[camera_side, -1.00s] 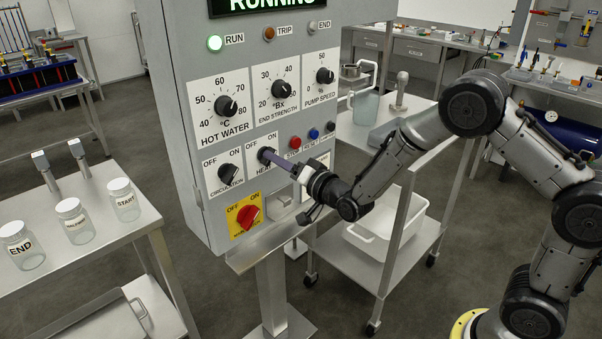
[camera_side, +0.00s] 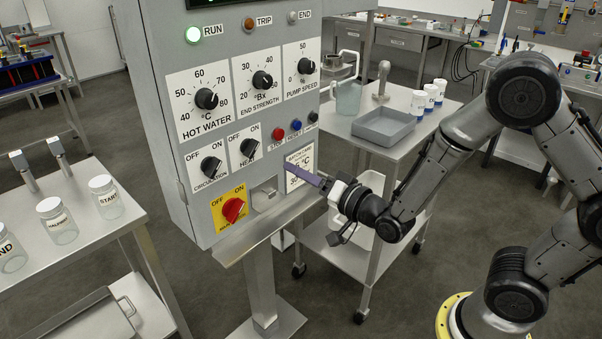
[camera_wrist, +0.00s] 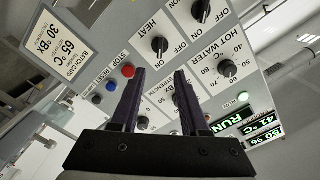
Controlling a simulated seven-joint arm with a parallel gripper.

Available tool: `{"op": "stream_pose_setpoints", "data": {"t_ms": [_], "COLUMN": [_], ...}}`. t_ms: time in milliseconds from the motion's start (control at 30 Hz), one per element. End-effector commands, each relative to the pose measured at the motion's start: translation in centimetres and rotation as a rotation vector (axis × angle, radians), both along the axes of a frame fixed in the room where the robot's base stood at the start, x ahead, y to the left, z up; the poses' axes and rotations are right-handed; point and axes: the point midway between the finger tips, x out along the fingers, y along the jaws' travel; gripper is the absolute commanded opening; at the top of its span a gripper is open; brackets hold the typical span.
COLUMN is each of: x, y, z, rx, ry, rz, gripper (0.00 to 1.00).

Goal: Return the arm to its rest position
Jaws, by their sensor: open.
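My gripper (camera_side: 308,177) is open and empty. In the side view its purple fingers are in front of the control panel (camera_side: 155,75), over the lower right part near the batch card (camera_side: 301,162). In the wrist view the two dark fingers (camera_wrist: 157,85) stand apart, with the panel face between and beyond them. The green RUN lamp (camera_side: 220,35) is lit. The HEAT knob (camera_side: 249,148) and CIRCULATION knob (camera_side: 210,166) are clear of the fingers. The red main switch (camera_side: 233,208) sits on a yellow plate.
A steel cart (camera_side: 447,105) behind the arm holds a grey tray (camera_side: 390,124), a jug (camera_side: 347,95) and white bottles. A left table (camera_side: 125,215) carries labelled jars (camera_side: 57,222). A steel ledge (camera_side: 270,222) juts out below the panel. Open floor lies right of the cart.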

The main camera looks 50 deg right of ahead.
Motion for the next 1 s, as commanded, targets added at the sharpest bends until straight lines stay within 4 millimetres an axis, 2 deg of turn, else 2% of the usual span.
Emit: {"op": "stream_pose_setpoints", "data": {"t_ms": [100,167,267,433,500,600,700,800,1000], "x": [0.0,0.2,0.4,-0.1,-0.7,-1.7,-3.3,-5.4,-10.4], "y": [-0.2,-0.4,-0.8,-1.7,-1.9,-2.1,-2.3,-2.4,-2.5], "z": [0.2,1.1,4.0,11.7,13.9,15.9,17.2,17.7,16.2], "rx": [0.001,0.003,0.011,0.014,-0.008,-0.055,-0.117,-0.19,-0.35], "ry": [-0.005,-0.025,-0.085,-0.181,-0.164,-0.111,-0.037,0.058,0.283], "rz": [-0.005,-0.01,-0.019,-0.03,-0.029,-0.026,-0.015,0.002,0.061], "gripper": [0.45,0.45,0.45,0.45,0.45,0.45,0.45,0.45,0.45]}}
